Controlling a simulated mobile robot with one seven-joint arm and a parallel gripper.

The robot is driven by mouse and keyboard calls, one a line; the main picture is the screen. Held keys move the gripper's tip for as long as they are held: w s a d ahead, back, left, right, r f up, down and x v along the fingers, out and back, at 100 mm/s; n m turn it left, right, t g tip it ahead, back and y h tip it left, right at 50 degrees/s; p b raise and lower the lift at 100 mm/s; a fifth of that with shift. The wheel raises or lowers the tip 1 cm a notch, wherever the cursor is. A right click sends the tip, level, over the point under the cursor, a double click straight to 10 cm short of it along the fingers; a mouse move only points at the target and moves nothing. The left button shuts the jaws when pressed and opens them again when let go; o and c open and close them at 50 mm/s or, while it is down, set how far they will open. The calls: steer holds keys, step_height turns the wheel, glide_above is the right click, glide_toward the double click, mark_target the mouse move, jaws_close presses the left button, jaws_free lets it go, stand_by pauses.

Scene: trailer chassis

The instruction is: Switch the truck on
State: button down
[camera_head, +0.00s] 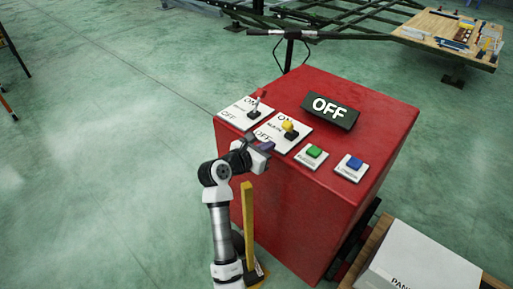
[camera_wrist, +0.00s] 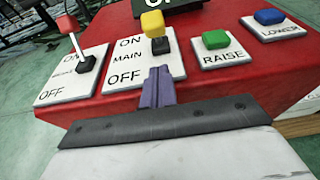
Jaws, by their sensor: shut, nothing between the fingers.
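The red control box (camera_head: 277,205) has a sloped top with switches and a dark sign (camera_head: 330,111) reading OFF. The MAIN switch has a yellow knob (camera_head: 288,126) on a black base, on a white plate marked ON at the far end and OFF at the near end. In the wrist view the yellow knob (camera_wrist: 152,23) is ahead of my gripper; its lean is hard to tell. My gripper (camera_head: 266,146) is shut and empty. Its purple fingertips (camera_wrist: 158,78) are at the near edge of the MAIN plate (camera_wrist: 139,60), short of the knob.
Left of MAIN is another ON/OFF switch with a red-tipped lever (camera_wrist: 68,24). To the right are the green RAISE button (camera_head: 314,151) and the blue LOWER button (camera_head: 355,162). A yellow post (camera_head: 248,225) stands before the box; a wooden board with tools (camera_head: 455,36) is behind.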

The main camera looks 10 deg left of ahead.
mark_target(289, 129)
steer(key=shift+w+d+r+p, duration=0.3)
steer(key=shift+w+d, duration=0.15)
steer(key=shift+w, duration=0.2)
steer(key=shift+w+d+r+p, duration=0.25)
steer(key=shift+w+d, duration=0.25)
steer(key=shift+w, duration=0.2)
steer(key=shift+w+d+r+p, duration=0.3)
steer(key=shift+w+d, duration=0.15)
steer(key=shift+w, duration=0.2)
steer(key=shift+a, duration=0.1)
